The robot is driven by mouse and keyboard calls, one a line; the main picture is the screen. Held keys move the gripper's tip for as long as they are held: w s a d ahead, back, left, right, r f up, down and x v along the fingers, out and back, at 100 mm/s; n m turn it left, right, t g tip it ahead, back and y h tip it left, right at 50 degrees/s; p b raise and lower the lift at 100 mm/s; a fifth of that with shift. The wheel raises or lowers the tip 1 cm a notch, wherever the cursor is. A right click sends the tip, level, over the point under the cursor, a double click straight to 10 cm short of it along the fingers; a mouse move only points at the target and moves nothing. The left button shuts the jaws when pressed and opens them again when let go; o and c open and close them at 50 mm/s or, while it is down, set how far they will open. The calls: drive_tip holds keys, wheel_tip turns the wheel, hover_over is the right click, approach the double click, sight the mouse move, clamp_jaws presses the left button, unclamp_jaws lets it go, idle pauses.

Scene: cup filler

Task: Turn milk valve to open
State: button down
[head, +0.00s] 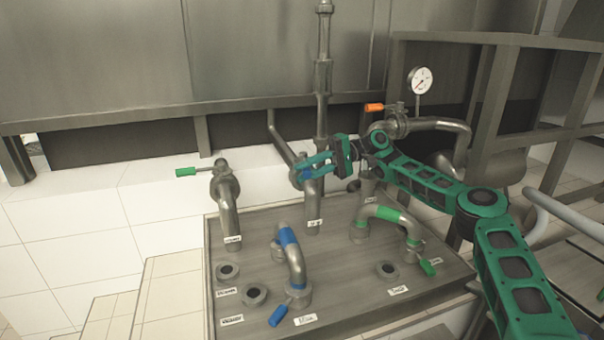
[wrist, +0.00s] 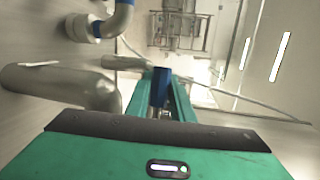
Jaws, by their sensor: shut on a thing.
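The valve with a blue handle tops the middle upright pipe (head: 313,200) on the panel. My gripper (head: 312,166) reaches it from the right, its teal fingers around the handle. The wrist view shows the blue handle (wrist: 160,88) between the two fingers (wrist: 160,95), which are shut on it. The grey pipe elbow (wrist: 75,88) lies just left of the fingers there. The handle's exact angle is mostly hidden by the fingers in the head view.
A green-handled valve (head: 187,172) stands to the left and an orange-handled valve (head: 374,107) behind to the right, near a gauge (head: 421,80). A blue-banded bent pipe (head: 294,262) and a green-banded one (head: 386,213) rise from the metal panel (head: 345,290) in front.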

drive_tip(key=shift+s+f, duration=0.1)
drive_tip(key=shift+f, duration=0.2)
drive_tip(key=c, duration=1.6)
unclamp_jaws()
drive_tip(key=shift+o, duration=0.2)
drive_tip(key=shift+r, duration=0.1)
drive_tip(key=shift+r, duration=0.15)
